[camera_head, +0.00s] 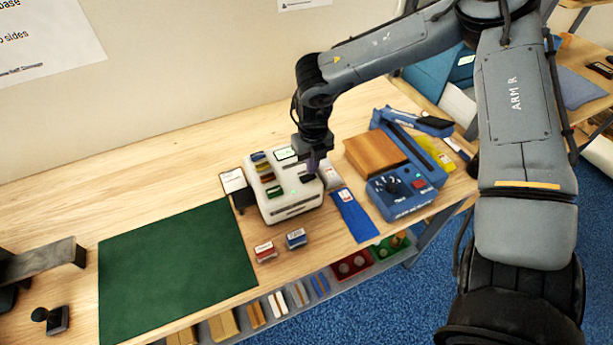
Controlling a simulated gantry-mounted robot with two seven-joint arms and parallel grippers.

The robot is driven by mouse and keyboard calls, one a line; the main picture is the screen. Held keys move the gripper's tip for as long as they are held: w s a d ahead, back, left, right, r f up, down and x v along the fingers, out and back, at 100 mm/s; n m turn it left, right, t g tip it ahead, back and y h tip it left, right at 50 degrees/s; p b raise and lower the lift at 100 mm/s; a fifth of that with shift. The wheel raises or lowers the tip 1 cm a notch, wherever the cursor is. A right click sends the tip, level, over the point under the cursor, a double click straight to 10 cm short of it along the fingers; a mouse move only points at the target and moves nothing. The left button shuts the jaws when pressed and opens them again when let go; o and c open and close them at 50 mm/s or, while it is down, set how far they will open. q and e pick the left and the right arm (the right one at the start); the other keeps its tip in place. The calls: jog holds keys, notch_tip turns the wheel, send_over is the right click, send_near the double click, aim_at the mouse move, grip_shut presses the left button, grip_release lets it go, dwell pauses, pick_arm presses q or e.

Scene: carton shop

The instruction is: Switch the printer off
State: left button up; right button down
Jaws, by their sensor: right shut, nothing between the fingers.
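The printer (290,208) is a white box on the wooden table, with a row of coloured cartridges along its left top and a small pale display (285,154) at the back. A small green light shows on its top, and a dark patch lies near its right edge. My right gripper (314,170) points down over the right part of the printer's top, shut and empty. Its fingertips are close to that dark patch; I cannot tell whether they touch it. The gripper hides part of the printer's back right.
A green mat (180,270) lies left of the printer. Two small boxes, red (265,251) and blue (296,238), lie in front. A blue machine (405,190) with a brown block (374,153) stands to the right, beside a blue packet (354,215). Bins sit below the front edge.

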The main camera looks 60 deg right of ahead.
jog(key=shift+f+b, duration=0.3)
jog(key=shift+f, duration=0.1)
jog(key=shift+f+b, duration=0.45)
jog(key=shift+f, duration=0.05)
jog(key=shift+r, duration=0.15)
jog(key=shift+r+p, duration=1.2)
jog(key=shift+r, duration=0.6)
jog(key=shift+r+p, duration=0.95)
jog(key=shift+r, duration=0.7)
